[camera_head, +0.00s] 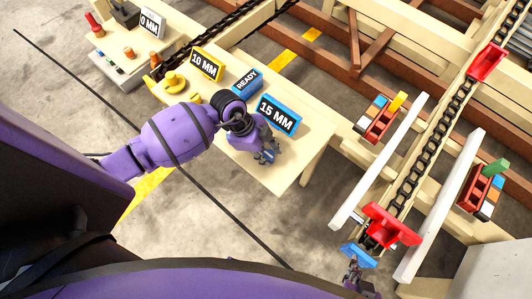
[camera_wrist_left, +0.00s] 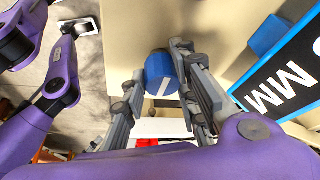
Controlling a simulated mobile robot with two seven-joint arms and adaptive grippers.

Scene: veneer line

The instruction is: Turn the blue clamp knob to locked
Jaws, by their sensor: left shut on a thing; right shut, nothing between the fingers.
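The blue clamp knob (camera_wrist_left: 160,72) shows in the left wrist view as a blue, many-sided cap with a white stripe on its near side. My left gripper (camera_wrist_left: 158,92) has its fingers on either side of it, shut on the knob. In the head view, my left gripper (camera_head: 268,156) is over the table's near right end, just below the blue 15 MM sign (camera_head: 278,115), and hides the knob there. My right gripper (camera_head: 354,276) is at the bottom right of the head view, shut and empty, near a blue piece (camera_head: 357,254). Locked markings are not visible.
A blue READY block (camera_head: 247,82) stands beside the 15 MM sign. A chain conveyor (camera_head: 420,160) with red fixtures and white rails runs at right. The table's near right corner is bare.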

